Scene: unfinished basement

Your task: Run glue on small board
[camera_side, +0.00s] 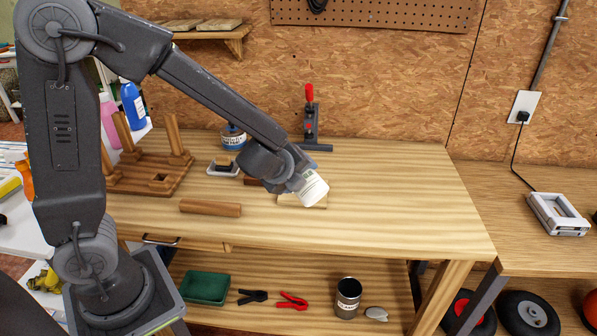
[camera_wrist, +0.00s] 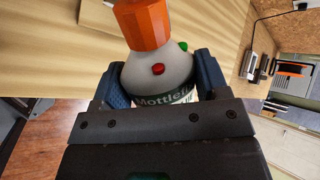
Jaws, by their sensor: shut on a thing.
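My gripper (camera_side: 301,184) is shut on a white glue bottle (camera_side: 314,190), tilted over the workbench. In the wrist view, my gripper's blue pads (camera_wrist: 158,84) sit on both sides of the bottle (camera_wrist: 140,73). The bottle has an orange cap (camera_wrist: 143,22), a red dot, a green dot and a partly readable label. A small pale board (camera_side: 287,201) lies flat on the bench below the bottle, partly hidden by it. I cannot tell whether the bottle's tip touches the board, or whether glue is on it.
A wooden base with upright legs (camera_side: 150,172) stands at the left, with a loose wooden leg (camera_side: 210,208) in front. A red-handled clamp (camera_side: 310,115) and a blue-labelled can (camera_side: 233,138) stand behind. The bench's right side is clear.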

